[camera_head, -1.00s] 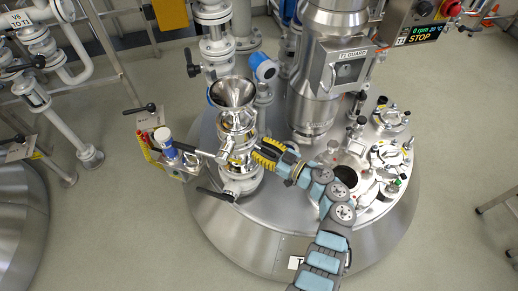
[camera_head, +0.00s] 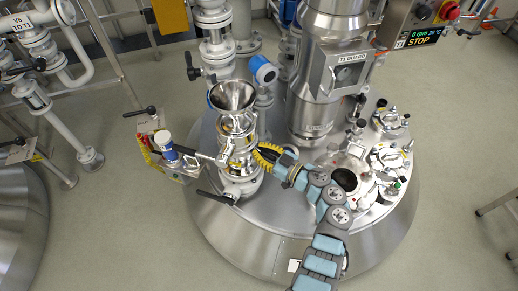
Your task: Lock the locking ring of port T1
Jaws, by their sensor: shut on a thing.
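The port T1 assembly is a steel column with a funnel (camera_head: 232,96) on top, on the left side of the domed vessel lid. The locking ring (camera_head: 236,144) is a polished steel band around the column below the funnel, with a short lever (camera_head: 226,152) at its front left. My gripper (camera_head: 257,157), yellow and black, reaches in from the right and is shut at the column's right side at ring height. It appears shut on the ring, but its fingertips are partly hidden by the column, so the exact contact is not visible.
A steel T1 guard housing (camera_head: 345,71) rises behind my arm. A black handle (camera_head: 216,197) sticks out below. The display (camera_head: 418,40) reads STOP.

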